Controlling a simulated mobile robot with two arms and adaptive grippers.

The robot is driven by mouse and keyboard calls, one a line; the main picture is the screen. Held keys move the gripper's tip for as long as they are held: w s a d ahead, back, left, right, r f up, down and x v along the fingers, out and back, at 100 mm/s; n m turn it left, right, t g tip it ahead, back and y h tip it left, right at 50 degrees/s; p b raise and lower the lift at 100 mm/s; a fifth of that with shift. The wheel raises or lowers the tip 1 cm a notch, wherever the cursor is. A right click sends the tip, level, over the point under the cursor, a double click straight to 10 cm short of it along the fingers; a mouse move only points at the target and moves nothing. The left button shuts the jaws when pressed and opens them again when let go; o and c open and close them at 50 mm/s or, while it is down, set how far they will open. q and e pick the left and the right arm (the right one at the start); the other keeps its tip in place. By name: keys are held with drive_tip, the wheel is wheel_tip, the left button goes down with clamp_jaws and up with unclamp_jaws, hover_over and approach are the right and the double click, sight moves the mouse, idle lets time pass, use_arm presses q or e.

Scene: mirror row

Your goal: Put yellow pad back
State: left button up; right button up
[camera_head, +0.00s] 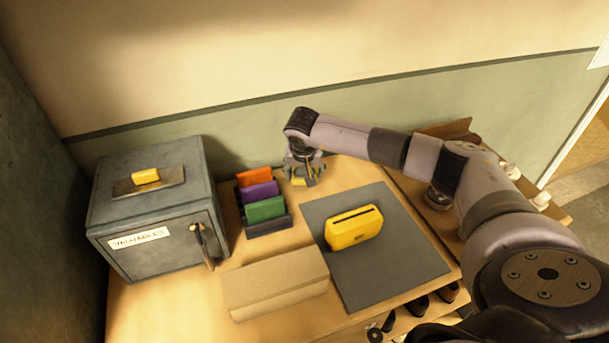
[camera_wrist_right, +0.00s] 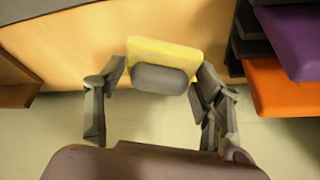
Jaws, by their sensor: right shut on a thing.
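My right gripper (camera_head: 303,178) is shut on the yellow pad (camera_wrist_right: 170,50), which sits between its fingers in the wrist view. Only a small part of the pad shows under the gripper in the head view. The gripper is behind the desk mat and just right of the dark rack (camera_head: 268,227). The rack holds an orange pad (camera_head: 254,177), a purple pad (camera_head: 260,192) and a green pad (camera_head: 265,209) in a row. The orange pad (camera_wrist_right: 283,84) and purple pad (camera_wrist_right: 296,32) also show at the right of the wrist view. My left gripper is not in view.
A grey safe (camera_head: 150,215) with a small yellow block (camera_head: 146,176) on top stands left of the rack. A yellow slotted object (camera_head: 354,228) stands on the grey mat (camera_head: 400,265). A tan box (camera_head: 276,284) lies in front of the rack. The wall is close behind.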

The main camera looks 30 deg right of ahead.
wheel_tip(320, 180, down, 2)
drive_tip(key=shift+f, duration=0.2)
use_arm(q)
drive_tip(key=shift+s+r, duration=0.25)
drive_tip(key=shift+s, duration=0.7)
use_arm(e)
drive_tip(key=shift+f, duration=0.15)
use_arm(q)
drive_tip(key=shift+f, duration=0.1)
use_arm(e)
drive_tip(key=o, duration=0.6)
drive_tip(key=shift+f, duration=0.1)
drive_tip(key=o, duration=0.4)
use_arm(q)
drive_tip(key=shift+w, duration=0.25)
